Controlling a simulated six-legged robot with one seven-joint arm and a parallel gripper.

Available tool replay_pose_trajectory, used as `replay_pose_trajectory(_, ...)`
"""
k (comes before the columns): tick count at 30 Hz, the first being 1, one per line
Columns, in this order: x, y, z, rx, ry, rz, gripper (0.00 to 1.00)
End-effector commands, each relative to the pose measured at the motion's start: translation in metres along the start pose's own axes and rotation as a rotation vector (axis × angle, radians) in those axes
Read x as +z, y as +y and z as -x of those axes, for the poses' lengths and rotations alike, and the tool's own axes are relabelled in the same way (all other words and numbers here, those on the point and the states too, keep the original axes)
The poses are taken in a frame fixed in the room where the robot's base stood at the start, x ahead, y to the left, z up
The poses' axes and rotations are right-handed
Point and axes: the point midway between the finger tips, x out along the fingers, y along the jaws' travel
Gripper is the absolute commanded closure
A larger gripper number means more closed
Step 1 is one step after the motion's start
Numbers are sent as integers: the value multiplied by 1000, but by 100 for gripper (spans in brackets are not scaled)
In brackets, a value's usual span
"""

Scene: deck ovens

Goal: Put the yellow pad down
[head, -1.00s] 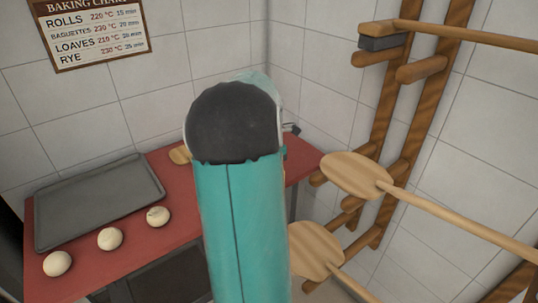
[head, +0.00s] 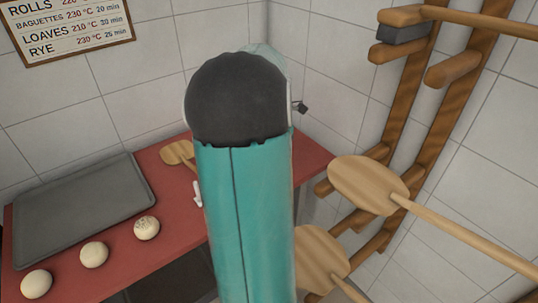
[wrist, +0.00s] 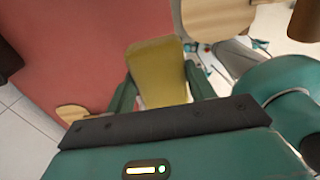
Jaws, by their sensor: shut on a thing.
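The yellow pad (wrist: 157,72) shows in the wrist view as a flat, dull yellow block. My gripper (wrist: 160,82) is shut on it, with a green finger on each side. The red counter (wrist: 75,50) shows behind and to the left of the pad in that view. I cannot tell the pad's height above it. In the head view my own arm hides the gripper and the pad, and the red counter (head: 170,213) runs along the tiled wall.
A grey tray (head: 85,210) and several pale dough balls (head: 93,254) occupy the counter's left part. A wooden utensil (head: 178,153) lies near the wall. Wooden peels (head: 368,186) stick out from a rack (head: 405,135) at the right. The counter's front middle looks bare.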

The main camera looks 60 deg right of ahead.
Motion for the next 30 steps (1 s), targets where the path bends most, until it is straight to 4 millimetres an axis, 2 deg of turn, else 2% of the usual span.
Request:
replay_pose_trajectory(9, -2, -6, 0, 1, -1, -3, 71)
replay_pose_trajectory(13, 3, 0, -3, 0, -2, -4, 71)
replay_pose_trajectory(26, 46, 72, -40, -2, -2, -3, 71)
replay_pose_trajectory(30, 57, 91, -63, -4, -1, -3, 71)
